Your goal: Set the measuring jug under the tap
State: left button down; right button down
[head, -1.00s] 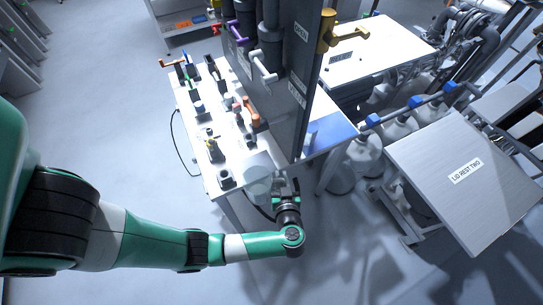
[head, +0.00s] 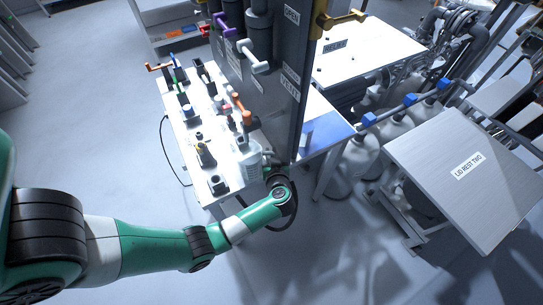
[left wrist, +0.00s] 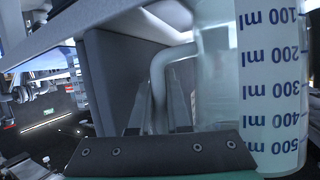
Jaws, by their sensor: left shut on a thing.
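The translucent measuring jug (head: 250,163) is at the front right corner of the white table, beside the dark panel. In the left wrist view its scale (left wrist: 271,85) appears upside down, and its handle (left wrist: 158,68) runs between my fingers. My left gripper (head: 272,168) is shut on the jug from the right; it also shows in the left wrist view (left wrist: 160,110). I cannot tell whether the jug's base touches the table. Coloured levers, such as a white one (head: 254,60), stick out from the panel; which is the tap is unclear. My right gripper is out of view.
The tall dark panel (head: 268,102) stands close behind the jug. Several small black holders and coloured handles crowd the white table (head: 222,170). A grey lid rest table (head: 466,205) and bottles with blue caps (head: 355,165) stand to the right.

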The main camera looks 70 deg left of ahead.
aim_at(256, 162)
pick_arm(q)
jog(key=shift+r, duration=0.15)
jog(key=c, duration=1.2)
grip_release()
jog(key=shift+o, duration=0.2)
jog(key=shift+d+r, duration=0.15)
jog(key=shift+d, duration=0.05)
jog(key=p+v, duration=0.4)
jog(key=v, duration=0.7)
jog(key=shift+d+p, duration=0.25)
jog(key=shift+p, duration=0.1)
